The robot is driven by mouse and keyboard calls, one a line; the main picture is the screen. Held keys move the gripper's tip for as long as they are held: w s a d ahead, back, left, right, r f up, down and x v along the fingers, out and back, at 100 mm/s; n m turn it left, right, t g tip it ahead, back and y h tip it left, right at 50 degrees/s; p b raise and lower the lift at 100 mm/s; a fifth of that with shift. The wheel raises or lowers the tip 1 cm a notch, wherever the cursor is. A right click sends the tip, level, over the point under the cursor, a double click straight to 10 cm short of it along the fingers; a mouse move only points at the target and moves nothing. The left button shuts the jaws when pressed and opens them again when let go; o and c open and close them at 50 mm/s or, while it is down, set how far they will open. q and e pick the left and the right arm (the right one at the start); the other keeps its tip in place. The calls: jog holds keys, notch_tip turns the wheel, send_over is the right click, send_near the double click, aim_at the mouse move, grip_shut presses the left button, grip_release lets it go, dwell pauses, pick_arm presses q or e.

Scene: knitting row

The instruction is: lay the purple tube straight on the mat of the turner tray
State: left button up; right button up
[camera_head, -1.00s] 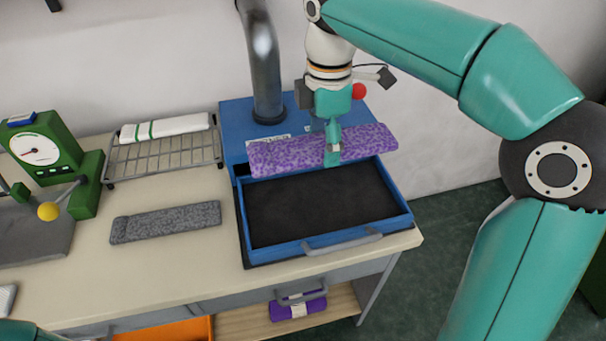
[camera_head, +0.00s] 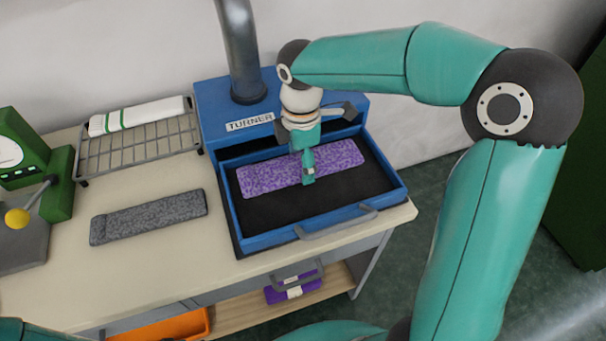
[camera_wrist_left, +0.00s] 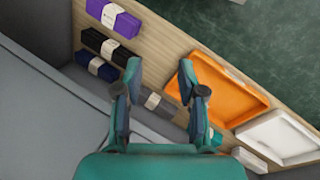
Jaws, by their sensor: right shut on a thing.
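The purple speckled tube (camera_head: 263,180) is over the black mat (camera_head: 262,217) inside the blue turner tray (camera_head: 235,222). It lies roughly along the tray's long side, slightly tilted in the picture. My right gripper (camera_head: 308,179) is shut on it a little right of its middle, from above. I cannot tell whether the tube touches the mat. My left gripper (camera_wrist_left: 158,75) is open and empty in the left wrist view, above the low shelf.
A grey tube (camera_head: 148,217) lies on the table left of the tray. A wire rack (camera_head: 140,152) holds a white green-striped roll (camera_head: 138,115). A green dial device (camera_head: 15,150) stands far left. Below are an orange tray (camera_wrist_left: 225,88), a white tray (camera_wrist_left: 280,137) and wrapped bundles (camera_wrist_left: 113,19).

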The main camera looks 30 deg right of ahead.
jog(key=shift+f, duration=2.5)
jog(key=shift+f, duration=0.15)
jog(key=o, duration=0.9)
notch_tip(320, 180, up, 12)
jog(key=shift+r+p, duration=0.2)
jog(key=shift+p, duration=0.1)
